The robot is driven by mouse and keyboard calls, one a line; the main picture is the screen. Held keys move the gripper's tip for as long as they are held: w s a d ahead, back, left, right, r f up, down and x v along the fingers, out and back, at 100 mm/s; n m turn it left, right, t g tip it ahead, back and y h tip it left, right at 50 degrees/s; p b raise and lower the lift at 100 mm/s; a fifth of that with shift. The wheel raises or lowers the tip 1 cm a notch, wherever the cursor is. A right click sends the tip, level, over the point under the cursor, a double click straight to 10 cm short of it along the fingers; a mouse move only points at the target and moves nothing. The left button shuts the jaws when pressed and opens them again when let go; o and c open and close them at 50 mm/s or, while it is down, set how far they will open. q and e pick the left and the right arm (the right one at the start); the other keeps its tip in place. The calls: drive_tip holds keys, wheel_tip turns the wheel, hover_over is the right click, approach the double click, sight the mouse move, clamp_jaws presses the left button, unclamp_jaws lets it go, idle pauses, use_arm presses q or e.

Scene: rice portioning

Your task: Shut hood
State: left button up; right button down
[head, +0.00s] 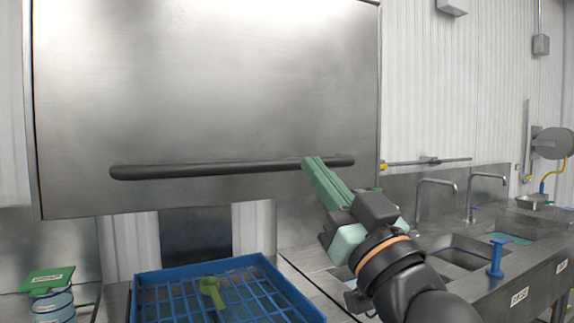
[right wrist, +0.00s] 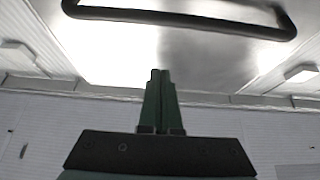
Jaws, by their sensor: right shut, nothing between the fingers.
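The hood (head: 210,80) is a large steel panel filling the upper left of the head view, raised above the counter. A long black handle bar (head: 215,169) runs along its lower part. My right gripper (head: 313,163) has green fingers, shut and empty, with the tips at the right end of the handle in the head view. I cannot tell whether they touch it. In the right wrist view the shut fingers (right wrist: 160,75) point up towards the steel hood (right wrist: 205,50), and the handle (right wrist: 190,18) is beyond the tips. My left gripper is not in view.
Below the hood is a blue crate (head: 143,297) with a green scoop (head: 211,289) in it. A green-lidded container (head: 48,282) stands at the left. Sinks (head: 460,257) with taps (head: 437,183) and a blue upright object (head: 495,258) are at the right.

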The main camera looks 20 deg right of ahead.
sight(286, 160)
drive_tip(key=p+x, duration=0.7)
drive_tip(key=x, duration=0.3)
drive_tip(key=f, duration=0.3)
drive_tip(key=shift+w+f, duration=0.35)
drive_tip(key=shift+f, duration=0.05)
drive_tip(key=shift+f, duration=0.15)
